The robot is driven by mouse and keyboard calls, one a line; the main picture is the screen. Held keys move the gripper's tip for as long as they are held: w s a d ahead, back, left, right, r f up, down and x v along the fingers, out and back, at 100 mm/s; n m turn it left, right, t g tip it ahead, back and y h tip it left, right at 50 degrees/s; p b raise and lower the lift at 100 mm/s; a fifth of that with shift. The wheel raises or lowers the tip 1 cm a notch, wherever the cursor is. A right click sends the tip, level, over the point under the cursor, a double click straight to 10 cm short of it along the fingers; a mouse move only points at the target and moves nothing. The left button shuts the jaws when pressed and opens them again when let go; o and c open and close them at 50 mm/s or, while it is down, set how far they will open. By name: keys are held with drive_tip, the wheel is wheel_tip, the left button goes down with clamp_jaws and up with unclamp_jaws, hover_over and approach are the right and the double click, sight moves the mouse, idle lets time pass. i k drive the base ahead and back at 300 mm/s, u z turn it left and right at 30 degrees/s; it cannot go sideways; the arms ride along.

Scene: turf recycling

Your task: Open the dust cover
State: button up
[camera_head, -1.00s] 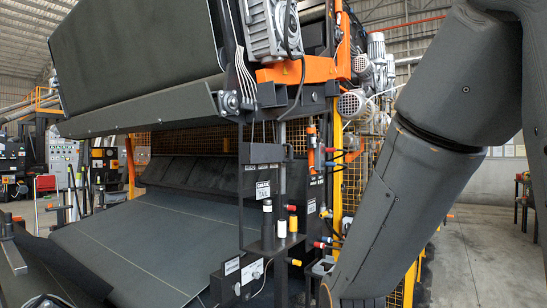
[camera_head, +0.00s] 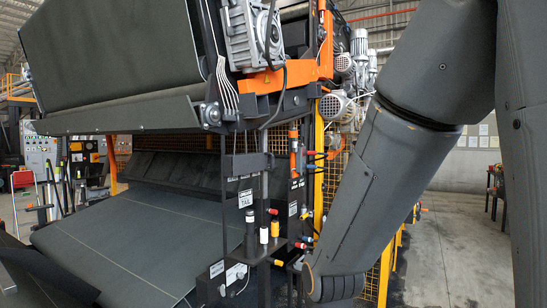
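I cannot single out a dust cover for certain. A black panel on the machine frame carries a white label reading TAIL (camera_head: 245,198). Below it, a small shelf holds upright cylinders: a yellow one (camera_head: 275,228), a white-banded one (camera_head: 264,235) and a dark one (camera_head: 250,222). Red, blue and yellow capped fittings stick out to the right of the shelf. A low black box (camera_head: 225,282) with white labels sits beneath. My grey arm hangs at the right, its lower link ending close to the right of the shelf. My gripper is not in view.
A wide dark conveyor belt (camera_head: 135,245) slopes at the lower left, with another belt (camera_head: 120,45) above. A grey gear motor (camera_head: 252,32) and an orange bracket (camera_head: 262,80) stand over the panel. Yellow mesh fencing (camera_head: 334,178) lies behind. Open concrete floor (camera_head: 450,255) is at the right.

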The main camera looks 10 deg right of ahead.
sight(245, 163)
drive_tip(key=z, duration=0.55)
drive_tip(key=i, duration=1.45)
drive_tip(key=u, duration=0.55)
drive_tip(key=i, duration=0.7)
drive_tip(key=u, duration=0.7)
